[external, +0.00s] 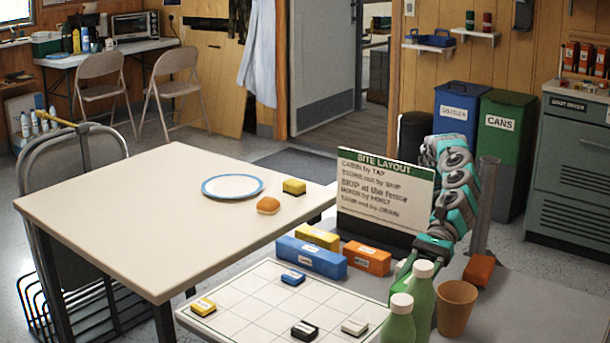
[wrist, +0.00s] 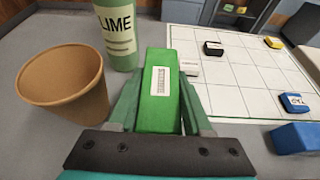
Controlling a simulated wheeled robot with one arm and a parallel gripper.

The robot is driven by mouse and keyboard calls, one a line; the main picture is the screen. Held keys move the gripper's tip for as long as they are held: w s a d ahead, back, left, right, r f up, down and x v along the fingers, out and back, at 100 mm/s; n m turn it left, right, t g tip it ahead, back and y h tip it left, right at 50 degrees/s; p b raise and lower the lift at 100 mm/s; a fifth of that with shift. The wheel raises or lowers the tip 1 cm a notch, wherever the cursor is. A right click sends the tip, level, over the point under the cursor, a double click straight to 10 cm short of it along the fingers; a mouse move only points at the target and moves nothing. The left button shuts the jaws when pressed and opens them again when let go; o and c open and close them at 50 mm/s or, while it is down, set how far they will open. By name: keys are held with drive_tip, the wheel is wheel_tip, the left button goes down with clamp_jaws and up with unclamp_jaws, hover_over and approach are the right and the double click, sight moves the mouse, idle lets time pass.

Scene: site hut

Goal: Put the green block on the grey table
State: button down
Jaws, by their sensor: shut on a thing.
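The green block (wrist: 158,93) is long, with a white label on top, and sits between the fingers of my gripper (wrist: 161,85) in the wrist view. My gripper is shut on it. In the external view, my gripper (external: 415,258) reaches down at the right, and only a bit of the green block (external: 403,268) shows behind the green bottles. I cannot tell whether the block touches the surface below. The grey table (external: 545,318) fills the front right of the external view and lies under my gripper; its bare surface also shows in the wrist view (wrist: 58,38).
A green bottle (external: 420,295) and a brown cup (external: 456,306) stand close to my gripper. A white grid board (external: 262,312) holds small blocks. A blue block (external: 311,257), orange blocks (external: 366,258) and a sign (external: 385,195) stand behind. A cream table (external: 130,220) is at left.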

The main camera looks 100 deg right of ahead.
drive_tip(key=shift+f+b, duration=0.85)
drive_tip(key=shift+f, duration=1.1)
drive_tip(key=shift+r, duration=0.1)
drive_tip(key=shift+c, duration=1.6)
unclamp_jaws()
